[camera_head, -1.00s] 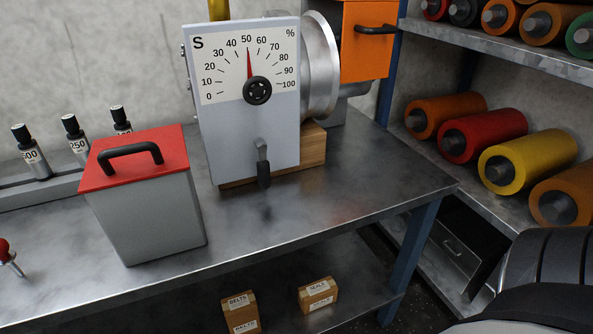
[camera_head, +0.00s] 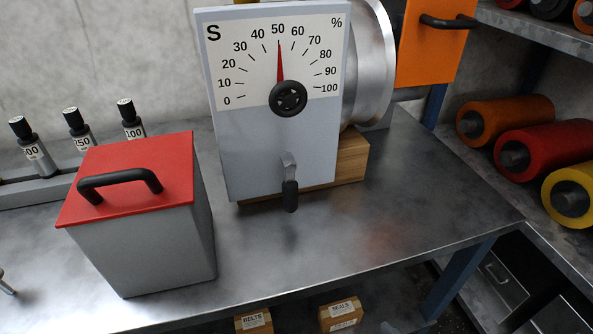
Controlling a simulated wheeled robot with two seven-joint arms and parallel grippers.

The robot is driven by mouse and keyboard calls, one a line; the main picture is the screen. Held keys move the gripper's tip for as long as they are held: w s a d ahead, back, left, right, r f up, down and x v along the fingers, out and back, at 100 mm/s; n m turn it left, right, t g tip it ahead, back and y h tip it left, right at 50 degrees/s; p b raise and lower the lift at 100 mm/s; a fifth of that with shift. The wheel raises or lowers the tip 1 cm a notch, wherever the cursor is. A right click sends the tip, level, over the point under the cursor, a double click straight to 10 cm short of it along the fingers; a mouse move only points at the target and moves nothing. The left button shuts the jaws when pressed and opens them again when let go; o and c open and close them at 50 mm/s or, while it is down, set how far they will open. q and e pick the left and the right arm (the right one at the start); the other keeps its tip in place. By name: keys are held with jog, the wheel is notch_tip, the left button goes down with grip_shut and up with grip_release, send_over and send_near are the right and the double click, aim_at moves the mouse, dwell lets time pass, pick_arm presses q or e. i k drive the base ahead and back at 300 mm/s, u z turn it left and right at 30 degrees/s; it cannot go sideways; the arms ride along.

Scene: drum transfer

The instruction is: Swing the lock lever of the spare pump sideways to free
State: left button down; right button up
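The spare pump (camera_head: 262,150) stands on a wooden block (camera_head: 351,160) on the metal bench. Its front has a percent dial (camera_head: 278,60) with the red needle near 50 and a black round knob (camera_head: 288,98). The lock lever (camera_head: 290,190) is low on the front face, a short metal arm with a black grip hanging straight down. Nothing touches it. Neither of my grippers shows in the head view.
A grey box with a red lid (camera_head: 135,180) and black handle stands left of the pump. Several labelled black-topped weights (camera_head: 78,130) stand behind it. The bench (camera_head: 400,215) is clear right of the pump. A shelf with coloured rolls (camera_head: 525,150) is at the right.

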aim_at(290, 185)
jog(key=k, duration=0.75)
jog(key=u, duration=0.85)
jog(key=i, duration=0.35)
jog(key=u, duration=0.1)
